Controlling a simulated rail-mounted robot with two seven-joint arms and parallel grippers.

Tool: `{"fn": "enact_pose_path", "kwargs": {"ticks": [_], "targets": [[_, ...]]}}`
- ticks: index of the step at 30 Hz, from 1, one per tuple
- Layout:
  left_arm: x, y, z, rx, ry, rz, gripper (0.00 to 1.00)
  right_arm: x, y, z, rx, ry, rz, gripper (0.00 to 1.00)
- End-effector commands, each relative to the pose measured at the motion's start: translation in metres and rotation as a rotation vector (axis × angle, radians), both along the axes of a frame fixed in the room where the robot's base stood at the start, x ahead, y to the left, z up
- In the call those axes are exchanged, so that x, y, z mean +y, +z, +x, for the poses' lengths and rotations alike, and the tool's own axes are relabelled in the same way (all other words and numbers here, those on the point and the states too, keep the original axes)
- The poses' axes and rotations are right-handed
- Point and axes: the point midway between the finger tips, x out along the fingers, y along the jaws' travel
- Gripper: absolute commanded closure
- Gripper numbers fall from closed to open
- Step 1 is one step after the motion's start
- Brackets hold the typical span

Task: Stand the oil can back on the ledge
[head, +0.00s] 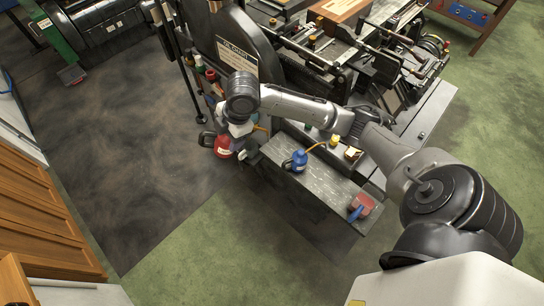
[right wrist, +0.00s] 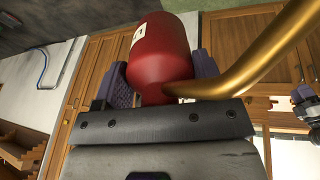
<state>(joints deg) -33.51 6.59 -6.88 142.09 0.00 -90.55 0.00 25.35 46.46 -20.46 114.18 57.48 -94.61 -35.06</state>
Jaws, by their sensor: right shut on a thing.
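The red oil can (head: 222,147) has a white label and a brass spout, which shows large in the right wrist view. My right gripper (head: 236,132) is shut on the can. In the right wrist view the purple-grey fingers (right wrist: 160,88) sit either side of its narrow neck, and the red body (right wrist: 160,50) extends beyond them. In the head view the can hangs just off the left end of the grey ledge (head: 325,190), apart from it and above the dark floor. My left gripper is not in view.
A blue can (head: 299,160) with a yellow spout stands on the ledge. A red and blue item (head: 361,206) lies at its right end. The casting machine (head: 335,60) rises behind. Small bottles stand left of it. The ledge's front middle is bare.

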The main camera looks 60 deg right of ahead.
Motion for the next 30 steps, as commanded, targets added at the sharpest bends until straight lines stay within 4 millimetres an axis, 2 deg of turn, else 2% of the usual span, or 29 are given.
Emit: {"fn": "enact_pose_path", "kwargs": {"ticks": [1, 6, 9, 15, 21, 26, 30], "targets": [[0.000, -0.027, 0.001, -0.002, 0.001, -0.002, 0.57, -0.026, -0.038, 0.001, 0.035, 0.036, -0.030, 0.64], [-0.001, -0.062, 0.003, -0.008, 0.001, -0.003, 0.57, -0.096, -0.099, -0.003, 0.123, 0.175, -0.112, 0.64], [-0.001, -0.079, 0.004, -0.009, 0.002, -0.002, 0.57, -0.133, -0.124, -0.008, 0.163, 0.233, -0.156, 0.64], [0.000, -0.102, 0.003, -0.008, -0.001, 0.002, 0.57, -0.187, -0.153, -0.019, 0.214, 0.305, -0.219, 0.64], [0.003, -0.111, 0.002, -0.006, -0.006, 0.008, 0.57, -0.211, -0.165, -0.025, 0.235, 0.335, -0.248, 0.64], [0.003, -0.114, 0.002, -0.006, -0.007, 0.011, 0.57, -0.215, -0.181, -0.026, 0.239, 0.342, -0.252, 0.64], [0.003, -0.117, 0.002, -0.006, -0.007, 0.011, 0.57, -0.214, -0.202, -0.026, 0.240, 0.341, -0.250, 0.64]]}}
